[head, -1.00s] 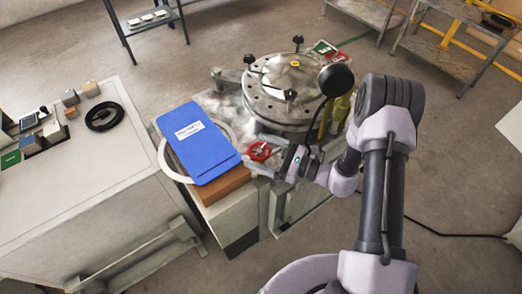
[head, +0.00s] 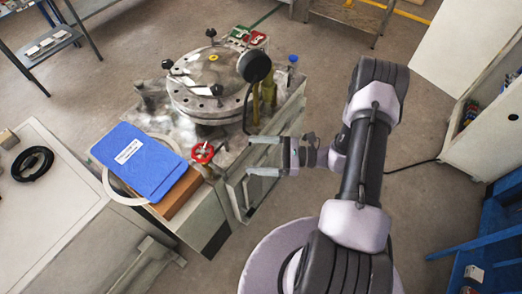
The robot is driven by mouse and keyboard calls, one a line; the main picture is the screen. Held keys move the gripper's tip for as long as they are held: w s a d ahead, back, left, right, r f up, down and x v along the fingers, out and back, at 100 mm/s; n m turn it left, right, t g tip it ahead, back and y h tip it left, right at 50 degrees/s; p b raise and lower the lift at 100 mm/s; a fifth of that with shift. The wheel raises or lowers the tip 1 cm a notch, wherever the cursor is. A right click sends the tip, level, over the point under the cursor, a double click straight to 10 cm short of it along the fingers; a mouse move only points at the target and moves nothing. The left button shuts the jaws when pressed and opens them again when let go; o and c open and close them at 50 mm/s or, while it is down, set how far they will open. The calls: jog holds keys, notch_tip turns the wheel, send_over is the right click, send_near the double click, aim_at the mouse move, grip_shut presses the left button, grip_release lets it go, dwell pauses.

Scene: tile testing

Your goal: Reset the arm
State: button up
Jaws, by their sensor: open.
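My gripper (head: 264,155) is in the middle of the head view, at the end of my folded grey and lilac arm. Its two pale fingers point left and stand apart, with nothing between them. It is just right of the red valve wheel (head: 202,153) and in front of the round metal vessel (head: 208,95) with its bolted lid. The fingers appear clear of the wheel, but the exact gap is hard to judge.
A blue binder (head: 140,160) lies on a brown block (head: 183,192) at the stand's left. A white bench with a black cable coil (head: 32,163) is at left. A white cabinet (head: 480,110) and blue frame (head: 505,235) are at right.

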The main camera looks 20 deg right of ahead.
jog(key=shift+s+d, duration=0.3)
jog(key=shift+d, duration=0.3)
jog(key=s+a+r+n+g+h, duration=0.25)
jog(key=r+n+g, duration=0.2)
jog(key=r, duration=0.25)
jog(key=s+a+r+n+g+h, duration=0.2)
jog(key=a+r+n+g+h, duration=0.15)
jog(key=r+n, duration=0.35)
jog(key=s+r+n+t+h, duration=0.6)
jog(key=s+r, duration=0.4)
jog(key=r, duration=0.4)
jog(key=shift+s+a+r+n+h, duration=0.2)
jog(key=shift+n+h, duration=0.35)
jog(key=shift+h, duration=0.65)
